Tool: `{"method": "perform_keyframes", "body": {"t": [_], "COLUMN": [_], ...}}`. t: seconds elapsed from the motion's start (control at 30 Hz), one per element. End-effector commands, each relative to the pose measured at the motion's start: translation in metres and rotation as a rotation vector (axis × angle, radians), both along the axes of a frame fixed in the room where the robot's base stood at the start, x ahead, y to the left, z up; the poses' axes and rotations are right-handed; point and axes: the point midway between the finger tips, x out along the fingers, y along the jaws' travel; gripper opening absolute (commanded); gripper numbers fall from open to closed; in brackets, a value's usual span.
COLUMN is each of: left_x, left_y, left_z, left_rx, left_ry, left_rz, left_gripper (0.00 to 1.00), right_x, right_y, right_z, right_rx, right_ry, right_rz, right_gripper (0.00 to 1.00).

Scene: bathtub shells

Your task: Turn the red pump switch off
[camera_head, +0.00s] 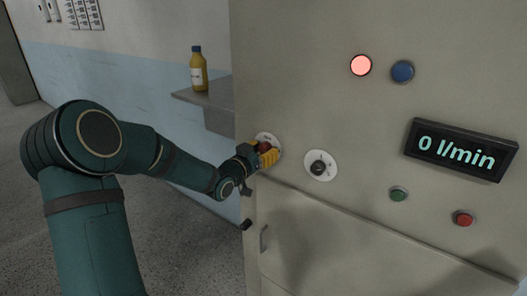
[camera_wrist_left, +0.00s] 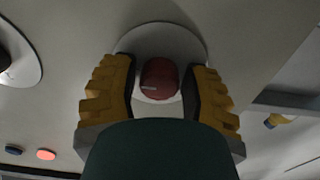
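The red pump switch (camera_head: 264,147) is a round knob on a white dial plate on the grey cabinet. My left gripper (camera_head: 262,156) is at it in the head view and partly covers it. In the left wrist view the red knob (camera_wrist_left: 159,78) sits between the two yellow fingers of my left gripper (camera_wrist_left: 160,90), with narrow gaps on both sides. The fingers are open around it. A small white mark on the knob points left in that view. The white plate (camera_wrist_left: 160,40) shows behind it. My right gripper is not in view.
A black knob (camera_head: 319,167) on a white plate is right of the red one. A lit red lamp (camera_head: 361,65), a blue button (camera_head: 402,71), a display (camera_head: 460,150) reading 0 l/min, and green (camera_head: 398,194) and red (camera_head: 463,218) buttons are on the cabinet. A bottle (camera_head: 198,70) stands on a shelf.

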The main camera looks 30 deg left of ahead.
Motion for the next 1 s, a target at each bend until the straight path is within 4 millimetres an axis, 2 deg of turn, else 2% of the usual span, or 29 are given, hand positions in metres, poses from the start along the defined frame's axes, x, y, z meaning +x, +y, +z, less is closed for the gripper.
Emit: {"method": "perform_keyframes", "body": {"t": [0.03,0.1,0.57,0.77,1.0], "left_x": [-0.0002,-0.0002,-0.0002,-0.0003,-0.0004], "left_y": [0.0001,0.0001,-0.0001,-0.0005,-0.0012], "left_z": [0.0,0.0,0.0,0.0,0.0003], "left_rx": [0.0,0.0,-0.042,-0.153,-0.364], "left_ry": [0.0,0.0,0.003,0.012,0.03], "left_rz": [0.0,0.0,0.0,0.0,0.0], "left_gripper": [0.24,0.01,0.0,0.0,0.0], "right_x": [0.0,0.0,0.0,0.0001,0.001], "right_y": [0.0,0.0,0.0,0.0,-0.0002], "right_z": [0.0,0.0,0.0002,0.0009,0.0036], "right_rx": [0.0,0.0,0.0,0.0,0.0], "right_ry": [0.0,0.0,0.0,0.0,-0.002], "right_rz": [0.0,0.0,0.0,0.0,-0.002], "right_gripper": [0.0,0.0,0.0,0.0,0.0]}}
